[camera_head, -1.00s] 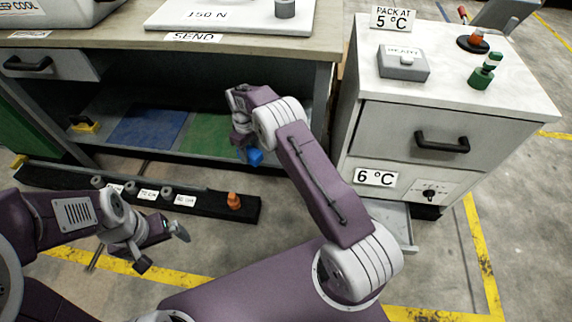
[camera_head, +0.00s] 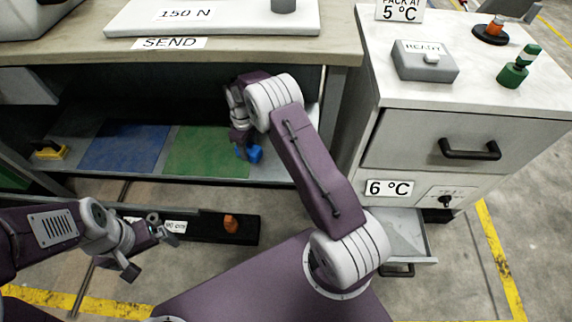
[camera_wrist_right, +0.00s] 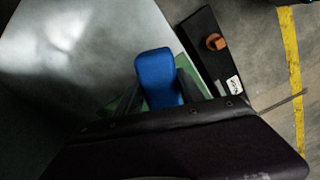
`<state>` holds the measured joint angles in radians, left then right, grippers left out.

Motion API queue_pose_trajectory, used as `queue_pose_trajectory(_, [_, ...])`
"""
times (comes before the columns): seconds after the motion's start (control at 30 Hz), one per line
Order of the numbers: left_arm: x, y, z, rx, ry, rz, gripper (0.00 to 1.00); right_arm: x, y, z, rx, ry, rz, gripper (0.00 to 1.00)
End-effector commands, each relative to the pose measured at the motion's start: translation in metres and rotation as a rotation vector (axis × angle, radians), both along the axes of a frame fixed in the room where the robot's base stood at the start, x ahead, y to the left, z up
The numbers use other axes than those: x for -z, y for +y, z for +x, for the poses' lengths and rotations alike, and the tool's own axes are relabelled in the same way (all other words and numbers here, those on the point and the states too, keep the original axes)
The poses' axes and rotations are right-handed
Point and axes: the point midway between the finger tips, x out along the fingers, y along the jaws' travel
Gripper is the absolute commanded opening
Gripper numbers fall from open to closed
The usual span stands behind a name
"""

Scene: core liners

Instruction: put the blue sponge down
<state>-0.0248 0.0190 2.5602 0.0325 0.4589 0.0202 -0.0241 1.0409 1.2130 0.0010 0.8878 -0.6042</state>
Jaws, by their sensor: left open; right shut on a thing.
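The blue sponge (camera_head: 254,154) is in my right gripper (camera_head: 243,150), which is shut on it over the lower shelf, by the right edge of the green mat (camera_head: 205,152). In the right wrist view the sponge (camera_wrist_right: 157,76) stands out between the fingers, with parts of the green mat behind it. I cannot tell whether the sponge touches the shelf. A blue mat (camera_head: 122,148) lies left of the green one. My left gripper (camera_head: 150,250) is open and empty in front of the shelf, low at the left.
A yellow-and-black object (camera_head: 50,150) sits at the shelf's left end. A dark rail (camera_head: 200,222) with an orange piece (camera_head: 231,223) runs along the floor before the shelf. At right stands a cabinet (camera_head: 400,140) with a low open drawer (camera_head: 408,235). The bench top overhangs the shelf.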

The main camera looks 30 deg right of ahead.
Motion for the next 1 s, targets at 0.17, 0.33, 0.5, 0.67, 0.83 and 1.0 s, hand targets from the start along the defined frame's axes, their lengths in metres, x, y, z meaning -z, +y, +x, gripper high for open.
queue_pose_trajectory(0.17, [0.025,0.0,0.0,0.0,0.0,0.0,1.0,0.005,-0.039,-0.024,0.004,-0.002,0.0,0.0])
queue_pose_trajectory(0.33, [0.042,0.0,0.0,0.0,0.0,0.0,1.0,0.005,-0.071,-0.043,0.004,-0.003,0.0,0.0])
queue_pose_trajectory(0.5, [0.059,0.0,0.0,0.0,0.0,0.0,1.0,0.005,-0.102,-0.061,0.004,-0.003,0.0,0.0])
queue_pose_trajectory(0.67, [0.08,0.0,0.0,0.0,0.0,0.0,1.0,0.024,-0.11,-0.068,-0.001,0.0,0.0,0.0])
queue_pose_trajectory(0.83, [0.086,0.0,0.0,0.0,0.0,0.0,1.0,0.033,-0.11,-0.068,-0.001,0.0,0.0,0.0])
queue_pose_trajectory(1.0, [0.09,0.0,0.0,0.0,0.0,0.0,1.0,0.038,-0.11,-0.068,-0.001,0.0,0.0,0.0])
